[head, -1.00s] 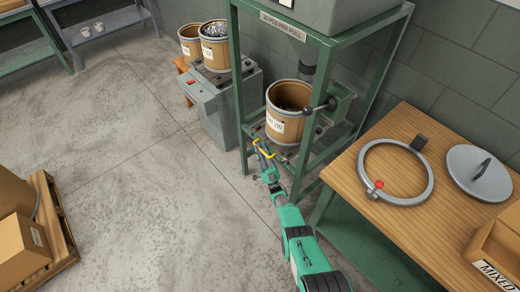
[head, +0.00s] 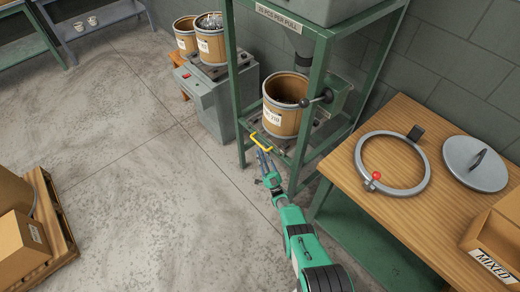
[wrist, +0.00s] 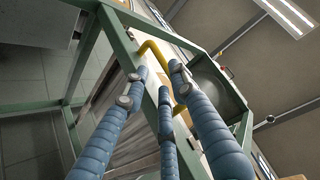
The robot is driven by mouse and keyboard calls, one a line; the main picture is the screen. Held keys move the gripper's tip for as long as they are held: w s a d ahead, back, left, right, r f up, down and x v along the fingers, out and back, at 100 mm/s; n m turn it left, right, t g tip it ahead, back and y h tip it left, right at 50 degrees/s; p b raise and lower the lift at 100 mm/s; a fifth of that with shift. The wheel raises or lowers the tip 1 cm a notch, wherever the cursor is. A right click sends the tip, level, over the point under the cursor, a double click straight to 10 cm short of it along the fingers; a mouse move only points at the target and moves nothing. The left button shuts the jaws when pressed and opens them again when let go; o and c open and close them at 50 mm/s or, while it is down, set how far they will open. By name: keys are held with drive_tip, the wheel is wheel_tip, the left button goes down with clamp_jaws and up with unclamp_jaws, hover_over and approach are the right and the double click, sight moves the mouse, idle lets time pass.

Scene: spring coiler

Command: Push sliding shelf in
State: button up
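The sliding shelf (head: 313,142) sits low in a green frame, and a labelled drum (head: 283,122) stands on it. Its yellow handle (head: 262,146) is on the front edge, facing me. My gripper (head: 265,158) is just in front of the handle, with its blue fingers pointing at it. In the wrist view the yellow handle (wrist: 151,47) shows just past the fingertips, and its lower end passes near them. The fingers (wrist: 158,75) are apart with nothing held. I cannot tell whether any finger touches the handle.
A lever with dark knobs (head: 318,100) is beside the drum. A wooden bench (head: 410,207) at right holds a clamp ring (head: 360,165) and a lid (head: 475,168). A grey machine (head: 212,95) with drums is at left.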

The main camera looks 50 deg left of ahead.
drive_tip(key=shift+d+f, duration=0.25)
